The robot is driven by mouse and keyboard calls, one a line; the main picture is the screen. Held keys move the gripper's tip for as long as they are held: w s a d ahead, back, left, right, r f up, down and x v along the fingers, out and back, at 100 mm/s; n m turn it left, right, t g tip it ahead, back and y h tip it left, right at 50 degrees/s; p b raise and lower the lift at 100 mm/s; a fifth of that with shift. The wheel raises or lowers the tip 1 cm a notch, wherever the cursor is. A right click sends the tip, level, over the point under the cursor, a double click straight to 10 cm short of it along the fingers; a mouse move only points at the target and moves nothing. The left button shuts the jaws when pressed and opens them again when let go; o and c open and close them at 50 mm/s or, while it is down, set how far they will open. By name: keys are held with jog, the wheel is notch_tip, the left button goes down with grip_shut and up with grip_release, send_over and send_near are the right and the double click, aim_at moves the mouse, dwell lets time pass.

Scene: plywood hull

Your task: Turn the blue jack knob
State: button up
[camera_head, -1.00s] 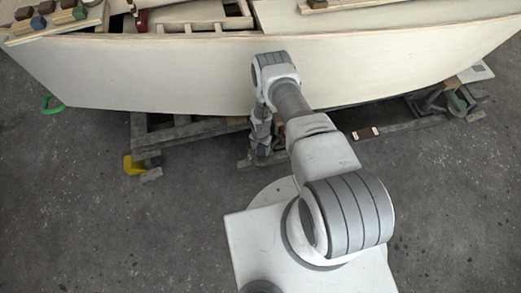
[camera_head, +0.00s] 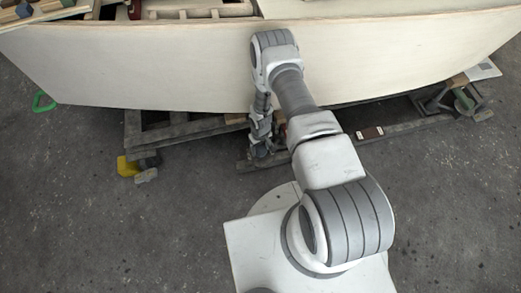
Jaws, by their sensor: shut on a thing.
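The blue jack knob is hardly visible; a small dark bluish-grey patch shows at my fingertips, low beside the hull. My gripper (camera_head: 261,150) reaches down along the near side of the plywood hull (camera_head: 170,68), below its lower edge. It is shut on what appears to be the blue knob, and the fingers hide most of it. The fingers are small and dark here, so their exact hold cannot be made out.
A yellow piece (camera_head: 127,166) lies at the stand's left foot. A green piece (camera_head: 43,101) is at far left. A jack-like support (camera_head: 465,101) stands at right. Dark timbers (camera_head: 175,132) lie under the hull. The grey floor (camera_head: 90,230) is clear at front left.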

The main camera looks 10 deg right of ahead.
aim_at(260, 150)
jog(key=n+b, duration=0.1)
jog(key=n, duration=0.3)
jog(key=shift+n+b, duration=0.4)
jog(key=shift+w, duration=0.1)
dwell(0.3)
jog(key=o, duration=1.4)
notch_tip(260, 150, up, 18)
jog(key=p, duration=0.6)
jog(key=shift+f, duration=0.25)
